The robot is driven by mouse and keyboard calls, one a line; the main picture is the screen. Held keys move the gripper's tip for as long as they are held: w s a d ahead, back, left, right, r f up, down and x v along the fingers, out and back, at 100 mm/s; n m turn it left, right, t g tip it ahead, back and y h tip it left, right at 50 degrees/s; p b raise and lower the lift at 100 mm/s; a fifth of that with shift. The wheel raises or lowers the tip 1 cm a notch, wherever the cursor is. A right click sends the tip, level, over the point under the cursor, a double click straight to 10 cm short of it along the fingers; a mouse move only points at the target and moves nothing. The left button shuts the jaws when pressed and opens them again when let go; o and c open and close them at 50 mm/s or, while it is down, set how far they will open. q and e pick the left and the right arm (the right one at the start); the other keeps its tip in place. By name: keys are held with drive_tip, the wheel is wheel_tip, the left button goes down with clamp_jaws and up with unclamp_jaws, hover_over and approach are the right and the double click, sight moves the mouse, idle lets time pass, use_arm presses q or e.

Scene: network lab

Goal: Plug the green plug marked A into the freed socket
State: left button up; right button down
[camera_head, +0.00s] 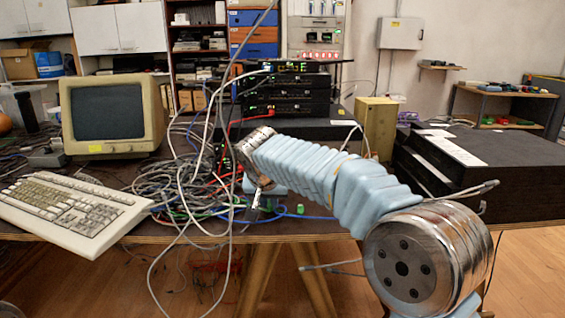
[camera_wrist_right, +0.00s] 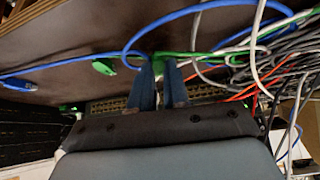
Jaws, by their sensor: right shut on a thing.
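My right gripper (camera_wrist_right: 159,68) is shut on a green plug (camera_wrist_right: 163,56), and its two blue fingers stand on either side of it. A green cable runs right from the plug. No letter A is readable on it. In the head view my right gripper (camera_head: 254,206) is low over the tabletop's front part, largely covered by my own arm and cables. A second green plug (camera_wrist_right: 103,66) lies loose to the left; it also shows in the head view (camera_head: 300,209). I cannot make out an empty socket. My left gripper is not in view.
A stack of black network boxes (camera_head: 290,95) with lit ports stands behind my arm. A cable tangle (camera_head: 175,180) lies left of the gripper. A keyboard (camera_head: 65,210) and a monitor (camera_head: 108,115) are further left. A blue plug (camera_wrist_right: 18,84) lies at left in the wrist view.

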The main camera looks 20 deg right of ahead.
drive_tip(key=shift+r+p, duration=1.2)
drive_tip(key=shift+r, duration=0.5)
drive_tip(key=c, duration=1.7)
unclamp_jaws()
clamp_jaws()
drive_tip(key=shift+w, duration=0.1)
